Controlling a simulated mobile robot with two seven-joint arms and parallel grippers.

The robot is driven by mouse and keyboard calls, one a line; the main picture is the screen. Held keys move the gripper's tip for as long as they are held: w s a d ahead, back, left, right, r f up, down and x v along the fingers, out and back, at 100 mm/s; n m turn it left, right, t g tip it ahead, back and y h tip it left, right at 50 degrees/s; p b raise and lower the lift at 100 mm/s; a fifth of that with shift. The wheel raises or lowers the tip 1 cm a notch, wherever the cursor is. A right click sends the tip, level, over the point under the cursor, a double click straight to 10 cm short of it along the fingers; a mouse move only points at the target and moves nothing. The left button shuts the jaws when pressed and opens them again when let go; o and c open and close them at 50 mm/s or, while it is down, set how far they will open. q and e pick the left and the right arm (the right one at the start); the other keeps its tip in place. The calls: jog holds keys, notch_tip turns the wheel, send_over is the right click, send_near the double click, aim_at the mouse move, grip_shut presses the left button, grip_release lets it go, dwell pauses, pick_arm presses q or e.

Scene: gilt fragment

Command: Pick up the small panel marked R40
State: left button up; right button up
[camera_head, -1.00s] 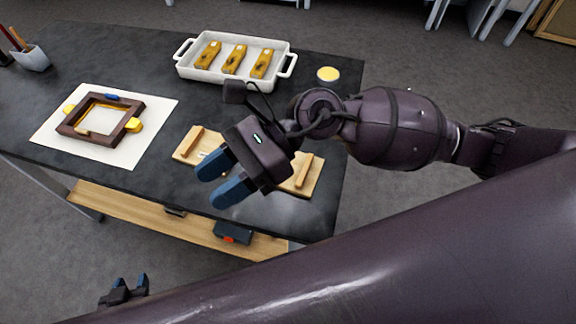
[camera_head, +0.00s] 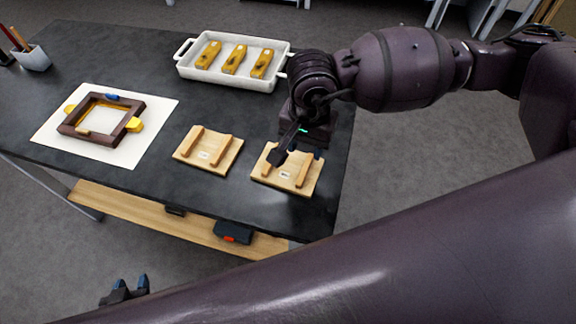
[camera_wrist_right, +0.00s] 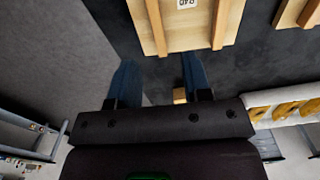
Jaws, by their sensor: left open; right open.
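A pale wooden board (camera_head: 262,172) with two raised rails lies flat at the table's right front. Its white label (camera_wrist_right: 186,3) appears upside down in the right wrist view and seems to read R40, partly cut off. Three gilded pieces (camera_head: 235,60) lie in a white tray (camera_head: 223,80); marks on them are too small to read. My right gripper (camera_wrist_right: 158,78) is open and empty, over the back edge of the labelled board, its fingers pointing toward it. My left gripper (camera_head: 125,289) is open and empty, low at the lower left, away from the table.
A similar railed board (camera_head: 208,152) lies just left of the labelled one. A dark frame (camera_head: 84,133) with coloured clamps rests on a white sheet (camera_head: 118,155). A brush cup (camera_head: 33,60) stands at the far left.

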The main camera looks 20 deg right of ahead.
aim_at(304, 170)
jog(key=shift+s+a+f, duration=0.1)
jog(key=shift+s+f, duration=0.05)
jog(key=shift+f, duration=1.75)
jog(key=shift+s+f, duration=0.15)
jog(key=shift+f, duration=1.75)
grip_shut()
